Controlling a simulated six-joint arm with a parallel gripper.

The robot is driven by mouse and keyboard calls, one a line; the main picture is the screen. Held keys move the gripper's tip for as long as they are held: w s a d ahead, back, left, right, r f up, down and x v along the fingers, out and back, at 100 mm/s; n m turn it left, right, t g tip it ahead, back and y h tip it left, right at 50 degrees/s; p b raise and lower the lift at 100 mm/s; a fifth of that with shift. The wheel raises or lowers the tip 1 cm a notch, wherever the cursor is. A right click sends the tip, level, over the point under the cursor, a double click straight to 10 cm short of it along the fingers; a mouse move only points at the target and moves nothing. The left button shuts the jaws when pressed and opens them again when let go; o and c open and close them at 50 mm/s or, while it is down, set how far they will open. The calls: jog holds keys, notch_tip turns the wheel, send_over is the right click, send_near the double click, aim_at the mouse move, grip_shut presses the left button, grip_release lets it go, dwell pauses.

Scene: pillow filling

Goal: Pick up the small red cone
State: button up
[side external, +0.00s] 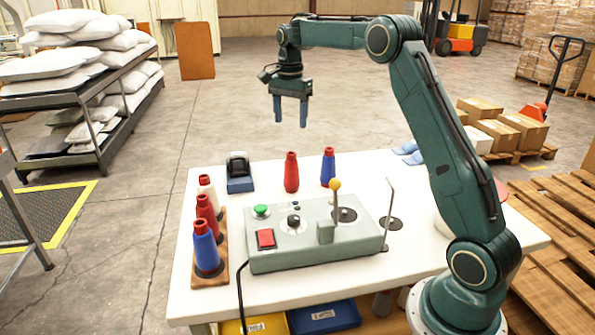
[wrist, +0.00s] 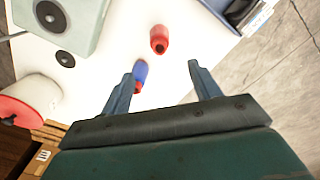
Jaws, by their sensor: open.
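A red cone (side external: 291,172) stands upright by itself near the back edge of the white table. It also shows in the wrist view (wrist: 159,39), above and between my two fingers. My gripper (side external: 291,122) is open and empty, with its blue fingers pointing down, well above the table and over the red cone in the side view. In the wrist view my gripper (wrist: 160,72) has its fingers spread wide apart. A blue cone with a red top (side external: 328,167) stands to the right of the red cone; in the wrist view it lies beside my left finger (wrist: 140,74).
A wooden rack (side external: 210,275) at the table's left holds several cones, including another red one (side external: 207,213). A grey control box (side external: 320,247) with a yellow-knobbed lever and a thin upright rod (side external: 388,213) stand in front. A dark blue dispenser (side external: 239,175) stands left of the red cone.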

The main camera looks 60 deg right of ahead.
aim_at(291, 153)
jog(key=shift+w+d+f, duration=0.1)
jog(key=shift+f, duration=0.1)
jog(key=shift+f, duration=4.25)
jog(key=shift+f, duration=0.1)
jog(key=shift+f, duration=2.5)
jog(key=shift+c, duration=0.2)
jog(key=c, duration=1)
